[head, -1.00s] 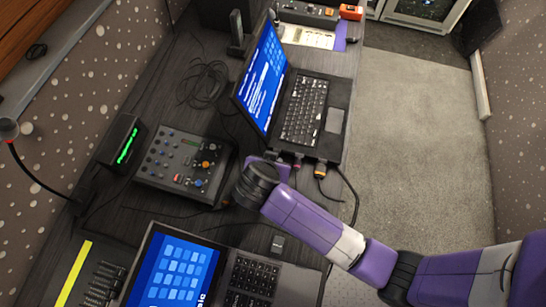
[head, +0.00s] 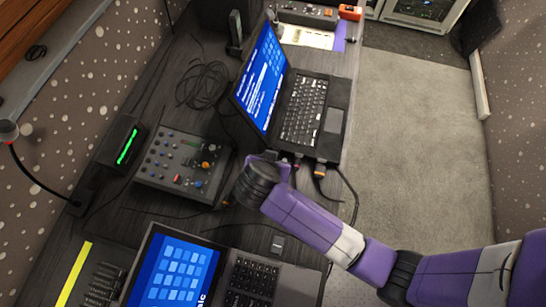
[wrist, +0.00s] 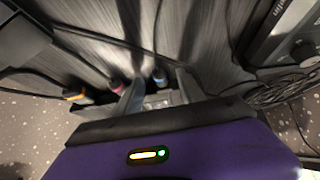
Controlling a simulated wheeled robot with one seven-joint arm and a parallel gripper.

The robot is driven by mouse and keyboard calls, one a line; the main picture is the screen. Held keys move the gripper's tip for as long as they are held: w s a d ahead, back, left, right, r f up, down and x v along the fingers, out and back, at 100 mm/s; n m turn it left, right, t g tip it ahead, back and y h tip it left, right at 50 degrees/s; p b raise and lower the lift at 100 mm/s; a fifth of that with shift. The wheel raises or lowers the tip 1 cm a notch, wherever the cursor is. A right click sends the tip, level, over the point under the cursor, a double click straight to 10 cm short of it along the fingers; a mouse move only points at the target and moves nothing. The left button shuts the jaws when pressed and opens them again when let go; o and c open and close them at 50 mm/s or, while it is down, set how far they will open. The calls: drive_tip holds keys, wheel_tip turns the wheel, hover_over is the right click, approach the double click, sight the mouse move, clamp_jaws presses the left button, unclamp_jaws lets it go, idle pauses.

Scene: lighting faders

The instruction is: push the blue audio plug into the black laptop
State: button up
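The black laptop (head: 333,120) stands open at the back of the desk, its blue screen facing right. My gripper (head: 270,160) is low beside the laptop's near side. In the wrist view its two fingers (wrist: 158,82) are apart, with the blue audio plug (wrist: 160,76) between them near the tips. I see space on both sides of the plug. The blue plug is hidden behind my gripper in the head view. I cannot tell how far it sits in its socket.
A pink plug (wrist: 115,85) and an orange plug (wrist: 75,95) are beside the left finger. A mixer with knobs (head: 183,165) lies left of my gripper. A second laptop (head: 172,268) is at the front. Loose cables cross the desk.

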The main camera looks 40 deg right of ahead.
drive_tip(key=shift+a+r, duration=0.1)
drive_tip(key=v, duration=0.7)
drive_tip(key=shift+s+r, duration=0.2)
drive_tip(key=shift+r, duration=0.1)
drive_tip(key=shift+a, duration=0.1)
drive_tip(key=w+a+r+n+t+y, duration=0.3)
drive_tip(key=w+a+n+t, duration=0.2)
drive_tip(key=w+n, duration=0.15)
wheel_tip(320, 180, up, 4)
drive_tip(key=s+a+n+t+y, duration=0.2)
drive_tip(key=n+t+y, duration=0.1)
drive_tip(key=n+y, duration=0.1)
drive_tip(key=s+d+r+t, duration=0.1)
drive_tip(key=s+d+r, duration=0.2)
drive_tip(key=s, duration=0.5)
drive_tip(key=s+d+r+h, duration=0.1)
drive_tip(key=s+d+r, duration=0.1)
drive_tip(key=s, duration=0.6)
drive_tip(key=s+d+r+t, duration=0.1)
drive_tip(key=s+d+r, duration=0.2)
drive_tip(key=s, duration=0.5)
drive_tip(key=shift+s+d+r+t, duration=0.2)
drive_tip(key=shift+d+r+t, duration=0.15)
drive_tip(key=shift+r, duration=0.2)
